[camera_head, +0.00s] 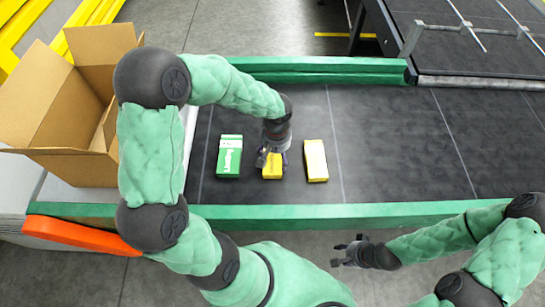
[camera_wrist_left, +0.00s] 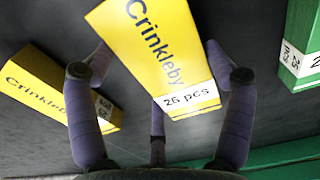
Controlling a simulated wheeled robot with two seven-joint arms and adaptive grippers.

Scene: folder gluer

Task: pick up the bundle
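A yellow bundle (camera_head: 272,172) lies between a green-and-white bundle (camera_head: 229,157) and another yellow bundle (camera_head: 316,161) on the dark belt. My left gripper (camera_head: 271,156) is over the middle bundle and hides its far part.
The dark belt (camera_head: 400,150) is clear to the right of the bundles. Green rails run along its far side (camera_head: 320,70) and near side (camera_head: 350,213). An open cardboard box (camera_head: 55,105) stands at the left. A conveyor with metal bars (camera_head: 470,60) is at the upper right.

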